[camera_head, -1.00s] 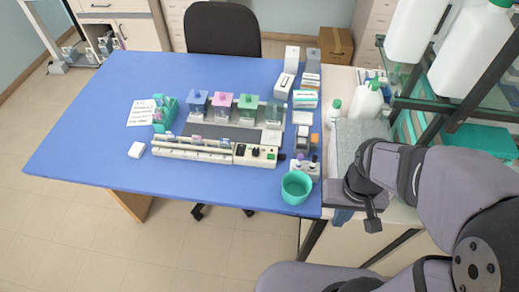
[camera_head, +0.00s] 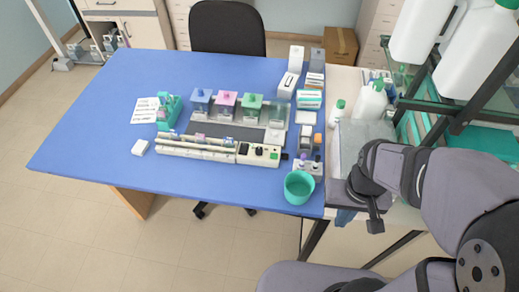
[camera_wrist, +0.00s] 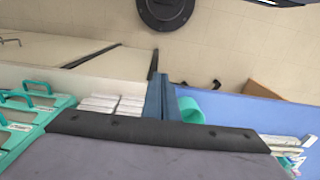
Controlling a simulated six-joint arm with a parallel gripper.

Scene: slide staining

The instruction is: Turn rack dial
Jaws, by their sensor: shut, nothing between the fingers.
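A long cream staining rack unit (camera_head: 195,151) lies on the blue table, with slides along its length. Its control panel at the right end carries small dark knobs (camera_head: 259,151) and a green switch (camera_head: 274,155); which knob is the dial, and its setting, are too small to tell. My gripper (camera_wrist: 161,98) has its blue fingers shut and empty in the wrist view. In the head view, my gripper (camera_head: 345,216) is beyond the table's right edge, well apart from the rack unit.
A teal cup (camera_head: 299,187) stands at the table's front right, between my gripper and the panel. Staining jars (camera_head: 226,103) stand behind the rack unit. Boxes and bottles line the right side. A shelf with large bottles (camera_head: 467,38) rises at the right. The table's front left is clear.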

